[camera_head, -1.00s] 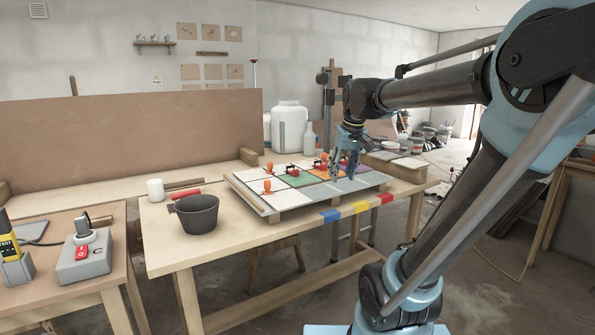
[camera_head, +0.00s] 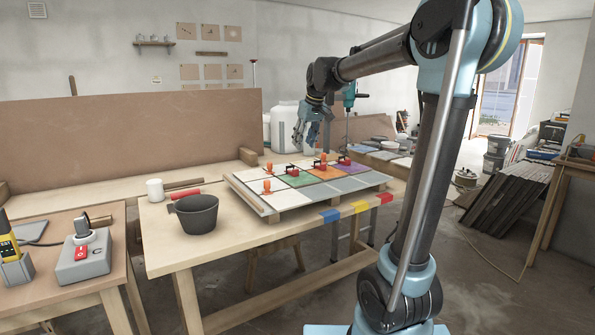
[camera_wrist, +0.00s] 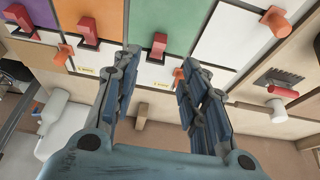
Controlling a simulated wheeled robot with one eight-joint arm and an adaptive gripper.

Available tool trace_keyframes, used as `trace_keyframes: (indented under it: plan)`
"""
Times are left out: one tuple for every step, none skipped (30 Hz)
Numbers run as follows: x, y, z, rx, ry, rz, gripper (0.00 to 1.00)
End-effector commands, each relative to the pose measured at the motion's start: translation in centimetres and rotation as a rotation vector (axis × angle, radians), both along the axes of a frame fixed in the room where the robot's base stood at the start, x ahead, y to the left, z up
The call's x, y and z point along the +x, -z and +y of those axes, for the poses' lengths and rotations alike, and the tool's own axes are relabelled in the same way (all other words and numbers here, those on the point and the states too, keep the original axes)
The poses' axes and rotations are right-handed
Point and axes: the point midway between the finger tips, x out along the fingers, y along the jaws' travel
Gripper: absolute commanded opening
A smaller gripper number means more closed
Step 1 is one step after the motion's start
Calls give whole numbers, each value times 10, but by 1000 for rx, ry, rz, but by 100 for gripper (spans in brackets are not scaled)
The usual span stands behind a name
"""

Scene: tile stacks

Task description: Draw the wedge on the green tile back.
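The green tile (camera_head: 298,180) lies in the tile grid, and it shows at the upper middle of the wrist view (camera_wrist: 170,18). A red wedge (camera_wrist: 158,47) sits at its edge nearer my gripper; it is small and red with dark parts in the head view (camera_head: 292,169). My gripper (camera_head: 305,146) hangs above the back of the grid, pointing down. In the wrist view its two fingers (camera_wrist: 162,57) are apart with nothing held. The red wedge appears between the fingertips in that picture, apart from them.
Red wedges also sit on the orange tile (camera_wrist: 107,12) and purple tile (camera_wrist: 12,45). Orange-handled pieces stand nearby, one on a white tile (camera_wrist: 230,40).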

Motion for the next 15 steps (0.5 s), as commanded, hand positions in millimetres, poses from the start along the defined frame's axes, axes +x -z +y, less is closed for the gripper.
trace_keyframes:
  plan:
    - [3,9,2,0,0,0,40]
    - [5,14,3,0,0,0,40]
    - [7,20,5,0,0,0,40]
    - [9,25,6,0,0,0,40]
    - [10,30,7,0,0,0,40]
    - [13,37,8,0,0,0,40]
    - [14,42,9,0,0,0,40]
    - [16,47,11,0,0,0,40]
    - [18,53,12,0,0,0,40]
    - [20,58,13,0,0,0,40]
    - [21,63,15,0,0,0,40]
    - [23,69,16,0,0,0,40]
    - [25,74,17,0,-1,0,40]
    - [27,79,18,0,-1,0,40]
    - [29,85,20,0,-1,0,40]
